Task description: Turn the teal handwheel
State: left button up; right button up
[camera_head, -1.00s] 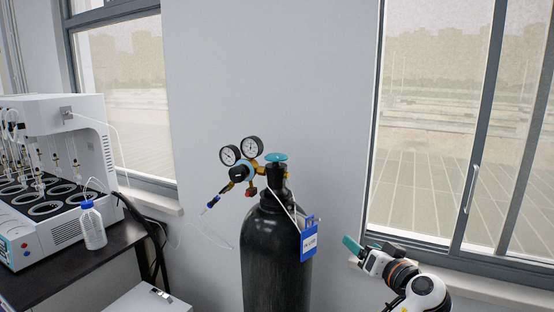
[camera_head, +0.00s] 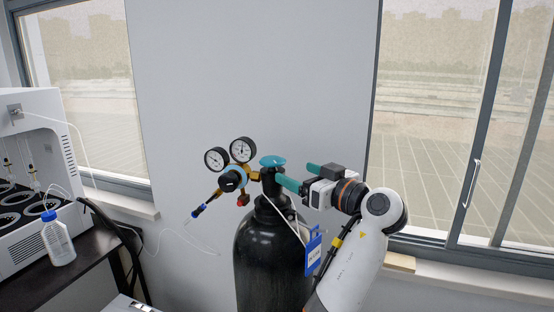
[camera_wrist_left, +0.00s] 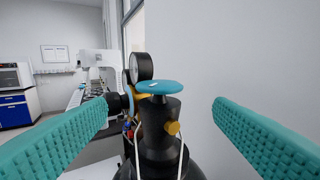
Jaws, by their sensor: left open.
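The teal handwheel (camera_head: 272,160) sits level on top of the black gas cylinder (camera_head: 270,255). My left gripper (camera_head: 292,173) is just right of the handwheel in the head view, its teal fingers spread and empty. In the left wrist view the handwheel (camera_wrist_left: 160,87) lies ahead, centred between the open fingers, with clear space on both sides. The fingers do not touch it. My right gripper is in neither current view.
A regulator with two gauges (camera_head: 228,155) is attached left of the valve. A blue tag (camera_head: 313,252) hangs on the cylinder's right. A distiller (camera_head: 35,165) and a blue-capped bottle (camera_head: 58,240) stand on the dark table at left. A wall is behind.

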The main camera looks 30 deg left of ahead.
aim_at(278, 162)
pick_arm(q)
jog(key=p+x, duration=0.2)
jog(key=x, duration=0.5)
jog(key=shift+a, duration=0.3)
jog(key=shift+w+a+f+p, duration=0.1)
jog(key=shift+w+a+p, duration=0.05)
jog(key=shift+a+p, duration=0.15)
pick_arm(e)
jog(key=a+r, duration=0.2)
jog(key=r, duration=0.1)
jog(key=shift+r, duration=0.2)
pick_arm(q)
jog(key=shift+c, duration=0.6)
pick_arm(e)
jog(key=shift+d, duration=0.1)
